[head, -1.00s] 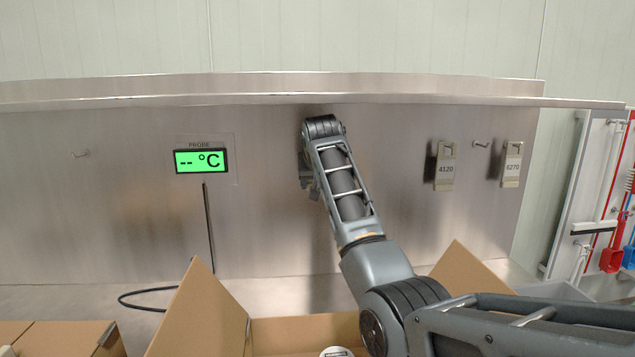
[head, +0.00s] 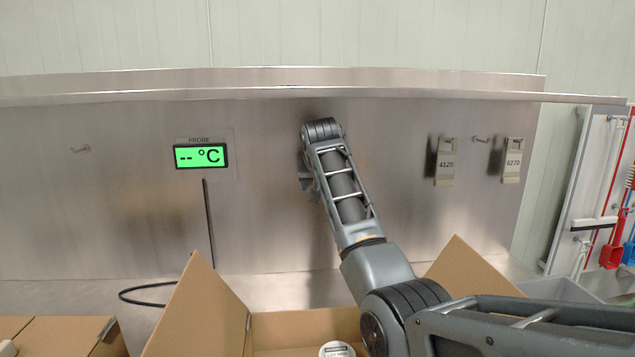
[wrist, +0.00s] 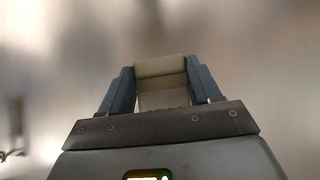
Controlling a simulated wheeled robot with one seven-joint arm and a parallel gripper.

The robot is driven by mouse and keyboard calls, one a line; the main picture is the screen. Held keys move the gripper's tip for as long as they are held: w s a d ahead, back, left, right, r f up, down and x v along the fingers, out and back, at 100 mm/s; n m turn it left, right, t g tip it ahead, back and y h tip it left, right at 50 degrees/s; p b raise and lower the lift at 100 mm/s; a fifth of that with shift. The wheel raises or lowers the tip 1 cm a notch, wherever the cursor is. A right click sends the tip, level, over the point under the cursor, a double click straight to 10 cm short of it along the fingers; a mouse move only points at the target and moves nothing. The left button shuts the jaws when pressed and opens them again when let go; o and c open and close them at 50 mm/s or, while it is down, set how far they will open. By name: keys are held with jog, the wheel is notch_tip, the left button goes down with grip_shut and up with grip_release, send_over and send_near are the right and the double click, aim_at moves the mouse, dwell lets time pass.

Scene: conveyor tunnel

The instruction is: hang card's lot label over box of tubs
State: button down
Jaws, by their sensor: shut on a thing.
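My gripper (wrist: 160,82) is shut on a pale beige label (wrist: 163,98), held between its two blue-grey fingers in the wrist view. The label's print is not readable there. In the head view the gripper is mostly hidden behind my wrist, close to the steel panel, above the open cardboard box (head: 290,328). A round white tub lid (head: 337,350) with printing shows inside the box. Two similar labels hang at the right of the panel, 4120 (head: 445,168) and 6270 (head: 512,165). No card can be made out.
An empty hook (head: 481,139) is between the hanging labels, another (head: 81,149) at far left. A green probe display (head: 201,156) is on the panel, with a cable (head: 140,297) below. A second box (head: 60,337) is at lower left, a grey bin (head: 560,290) at right.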

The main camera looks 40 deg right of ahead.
jog(key=shift+c, duration=0.8)
grip_release()
jog(key=s+a+r+b, duration=0.3)
jog(key=s+a, duration=0.6)
jog(key=s, duration=0.3)
jog(key=shift+s+a+r+b, duration=0.2)
jog(key=shift+s+a+b, duration=0.05)
jog(key=shift+b, duration=0.05)
